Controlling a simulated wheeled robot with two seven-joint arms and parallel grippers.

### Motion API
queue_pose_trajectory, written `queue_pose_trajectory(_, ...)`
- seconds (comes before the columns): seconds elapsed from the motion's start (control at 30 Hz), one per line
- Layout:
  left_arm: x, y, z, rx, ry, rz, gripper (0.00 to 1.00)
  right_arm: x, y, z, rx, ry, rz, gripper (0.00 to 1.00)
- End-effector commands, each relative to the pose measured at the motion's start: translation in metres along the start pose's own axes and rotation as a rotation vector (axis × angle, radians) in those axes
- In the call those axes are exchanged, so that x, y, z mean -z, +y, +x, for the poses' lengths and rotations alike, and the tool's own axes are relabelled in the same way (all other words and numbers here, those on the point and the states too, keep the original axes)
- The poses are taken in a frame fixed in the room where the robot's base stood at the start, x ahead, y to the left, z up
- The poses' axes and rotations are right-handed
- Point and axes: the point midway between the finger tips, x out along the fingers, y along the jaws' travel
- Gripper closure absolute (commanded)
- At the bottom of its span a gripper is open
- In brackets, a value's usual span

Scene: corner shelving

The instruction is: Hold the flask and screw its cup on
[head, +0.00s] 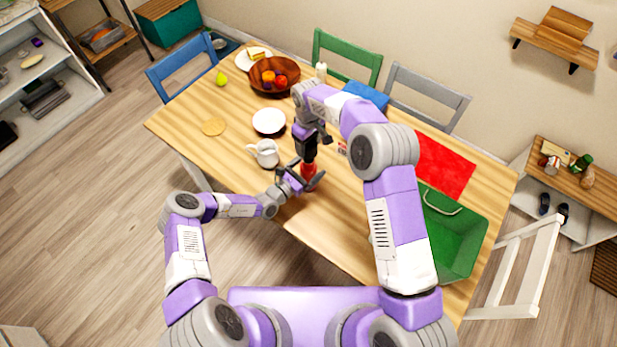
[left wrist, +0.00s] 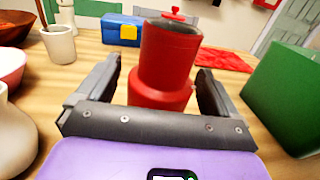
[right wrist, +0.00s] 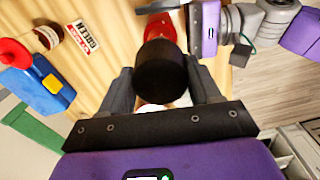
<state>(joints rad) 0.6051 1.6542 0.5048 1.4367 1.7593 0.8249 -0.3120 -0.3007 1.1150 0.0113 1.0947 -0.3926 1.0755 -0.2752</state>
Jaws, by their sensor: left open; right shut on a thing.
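The red flask (head: 308,170) stands on the table by its near edge. In the left wrist view the flask (left wrist: 167,60) stands between my left gripper's (left wrist: 160,70) two fingers, with gaps on both sides. My right gripper (right wrist: 160,75) is shut on the black cup (right wrist: 161,66). In the head view it points down over the flask. Red of the flask shows beyond the cup. I cannot tell whether cup and flask touch.
A white teapot (head: 264,153) and a white bowl (head: 268,121) stand left of the flask. A blue box (head: 366,95) is at the back. A red mat (head: 445,165) and a green crate (head: 478,245) are on the right.

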Motion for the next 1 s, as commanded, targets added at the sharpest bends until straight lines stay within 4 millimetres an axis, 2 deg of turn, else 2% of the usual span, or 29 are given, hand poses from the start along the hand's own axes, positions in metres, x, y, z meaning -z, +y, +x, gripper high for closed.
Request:
queue_pose_trajectory(0.23,0.000,0.000,0.001,0.000,0.000,0.000,0.06,0.000,0.000,0.000,0.000,0.000,0.000,0.67)
queue_pose_trajectory(0.77,0.000,0.000,0.000,0.000,0.000,0.000,0.86,0.000,0.000,0.000,0.000,0.000,0.000,0.67)
queue_pose_trajectory(0.87,0.000,0.000,0.000,0.000,0.000,0.000,0.86,0.000,0.000,0.001,0.000,0.000,0.000,0.67)
queue_pose_trajectory(1.0,0.000,0.000,0.000,0.000,0.000,0.000,0.86,-0.001,-0.001,0.016,0.002,-0.003,0.000,0.67)
